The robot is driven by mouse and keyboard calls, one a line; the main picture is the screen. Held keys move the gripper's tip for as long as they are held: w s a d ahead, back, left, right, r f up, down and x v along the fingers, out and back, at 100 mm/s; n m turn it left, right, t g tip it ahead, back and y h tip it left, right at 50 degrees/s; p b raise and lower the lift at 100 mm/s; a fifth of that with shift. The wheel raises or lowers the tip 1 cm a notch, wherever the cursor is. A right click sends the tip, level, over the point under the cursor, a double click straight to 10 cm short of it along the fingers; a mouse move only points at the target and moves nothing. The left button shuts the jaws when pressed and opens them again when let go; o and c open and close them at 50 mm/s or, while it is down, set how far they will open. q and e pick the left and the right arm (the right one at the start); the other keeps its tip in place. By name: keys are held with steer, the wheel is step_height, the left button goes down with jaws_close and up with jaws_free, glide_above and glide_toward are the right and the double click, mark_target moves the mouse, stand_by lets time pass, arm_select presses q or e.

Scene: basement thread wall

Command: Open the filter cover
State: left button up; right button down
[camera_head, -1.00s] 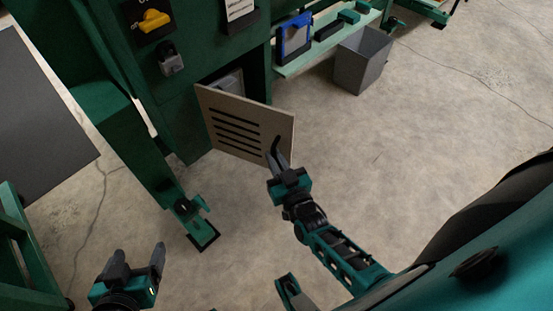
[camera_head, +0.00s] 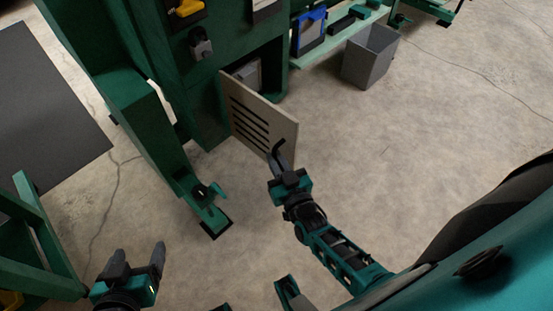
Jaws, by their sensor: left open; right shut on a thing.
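The filter cover (camera_head: 258,118) is a beige hinged panel with several dark slots, low on the green cabinet. It stands swung out, attached at its left side, and part of the recess behind it shows, with a grey part (camera_head: 247,74) inside. My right gripper (camera_head: 277,157) is shut at the cover's free lower right edge, on a dark curved handle. The exact contact is partly hidden by the fingers. My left gripper (camera_head: 138,259) is open and empty above the floor at the lower left, well away from the cover.
A green support leg (camera_head: 165,150) with a foot stands left of the cover. A grey bin (camera_head: 370,55) stands at the upper right, beside a shelf with a blue-framed item (camera_head: 309,32). A yellow handle (camera_head: 188,7) is above. The floor right of the cover is clear.

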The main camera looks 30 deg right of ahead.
arm_select(q)
steer(key=shift+s+a+f, duration=0.1)
steer(key=shift+s+a, duration=0.05)
steer(key=shift+a, duration=0.15)
arm_select(e)
steer(key=shift+w+a+r, duration=0.15)
steer(key=shift+a+r, duration=0.05)
steer(key=shift+a, duration=0.15)
arm_select(q)
steer(key=shift+d, duration=0.1)
arm_select(e)
steer(key=c, duration=1.2)
jaws_free()
steer(key=shift+d+f, duration=0.1)
steer(key=shift+f, duration=0.05)
arm_select(q)
steer(key=p, duration=0.1)
steer(key=a+r+p, duration=0.1)
steer(key=p, duration=0.1)
steer(key=shift+s+a+y, duration=0.2)
steer(key=shift+s+y, duration=0.1)
steer(key=shift+s, duration=0.05)
arm_select(e)
steer(key=s, duration=1.3)
steer(key=shift+a, duration=0.25)
arm_select(q)
steer(key=shift+r, duration=0.2)
